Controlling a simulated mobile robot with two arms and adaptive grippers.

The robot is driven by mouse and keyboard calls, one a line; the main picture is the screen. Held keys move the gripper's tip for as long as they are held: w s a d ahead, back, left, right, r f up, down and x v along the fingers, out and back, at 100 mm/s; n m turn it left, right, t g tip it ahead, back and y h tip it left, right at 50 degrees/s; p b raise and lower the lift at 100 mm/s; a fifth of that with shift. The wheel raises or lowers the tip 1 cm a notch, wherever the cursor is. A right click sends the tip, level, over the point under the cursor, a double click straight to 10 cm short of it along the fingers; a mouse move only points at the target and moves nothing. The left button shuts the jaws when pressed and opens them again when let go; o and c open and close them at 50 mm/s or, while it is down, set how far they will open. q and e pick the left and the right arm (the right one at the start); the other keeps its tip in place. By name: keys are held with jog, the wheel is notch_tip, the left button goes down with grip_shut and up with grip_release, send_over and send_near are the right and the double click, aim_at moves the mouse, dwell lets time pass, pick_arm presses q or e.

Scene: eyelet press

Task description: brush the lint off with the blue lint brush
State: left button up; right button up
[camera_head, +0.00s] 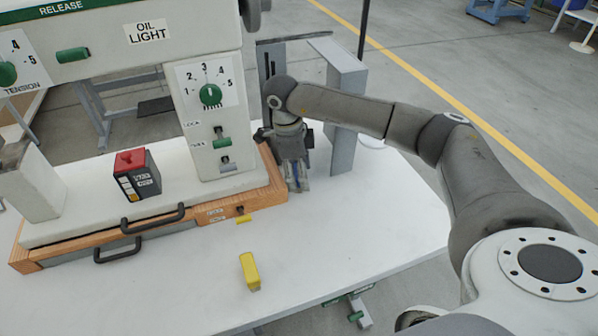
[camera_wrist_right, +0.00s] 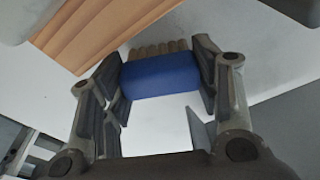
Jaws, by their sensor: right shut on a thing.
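The blue lint brush (camera_wrist_right: 160,77) is between the fingers of my right gripper (camera_wrist_right: 160,95) in the right wrist view. It has a blue body with a tan, ridged part along its far side. The fingers press on its two ends. In the head view my right gripper (camera_head: 297,184) points down just right of the press's wooden base, low over the white table. Only a sliver of blue shows between its fingers there. I cannot make out any lint. My left gripper is not in view.
The press (camera_head: 213,125) with its wooden base (camera_head: 262,200) stands left of my gripper. A grey upright bracket (camera_head: 345,110) stands close behind on the right. A red-topped black box (camera_head: 137,175) sits on the press bed.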

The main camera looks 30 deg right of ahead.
jog(key=shift+w+d+f+b, duration=0.1)
jog(key=shift+w+d+b, duration=0.15)
jog(key=shift+w, duration=0.5)
jog(key=shift+w+d+b, duration=0.1)
jog(key=shift+w+b, duration=0.2)
jog(key=shift+w, duration=0.45)
jog(key=shift+w+d, duration=0.15)
jog(key=shift+w, duration=0.65)
jog(key=shift+s, duration=0.5)
jog(key=shift+s+a+p, duration=0.3)
jog(key=shift+s+p, duration=0.2)
jog(key=shift+s, duration=0.35)
jog(key=shift+s+a+p, duration=0.2)
jog(key=shift+s+p, duration=0.2)
jog(key=shift+s, duration=0.75)
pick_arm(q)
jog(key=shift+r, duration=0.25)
pick_arm(e)
jog(key=shift+s+a, duration=0.1)
jog(key=shift+s, duration=0.1)
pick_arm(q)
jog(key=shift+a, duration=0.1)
